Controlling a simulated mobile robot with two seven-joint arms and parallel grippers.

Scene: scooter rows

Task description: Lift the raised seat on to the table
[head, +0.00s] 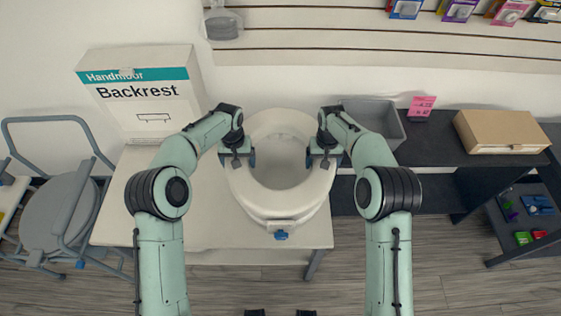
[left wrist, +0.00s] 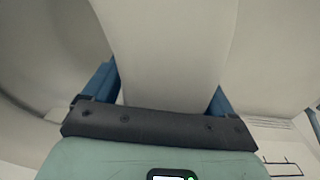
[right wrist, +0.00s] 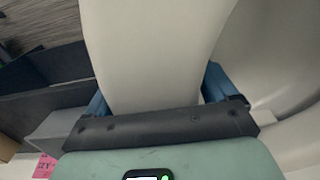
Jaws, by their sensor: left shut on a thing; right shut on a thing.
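The raised seat (head: 283,208) is a white ring with a wide opening and a blue-knobbed clamp at its near side. It appears over the white table (head: 215,218); I cannot tell whether it touches the top. My left gripper (head: 248,159) is shut on the seat's left rim, and my right gripper (head: 313,160) is shut on its right rim. In the left wrist view the rim (left wrist: 165,50) passes between the blue fingers. The right wrist view likewise shows the rim (right wrist: 150,50) between the fingers. The seat hides part of the table.
A Backrest box (head: 150,100) stands at the table's back left. A grey bin (head: 378,118), a pink price card (head: 421,107) and a cardboard box (head: 500,131) are on the dark shelf at right. A grey shower chair (head: 60,215) stands at left. The table's front left is clear.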

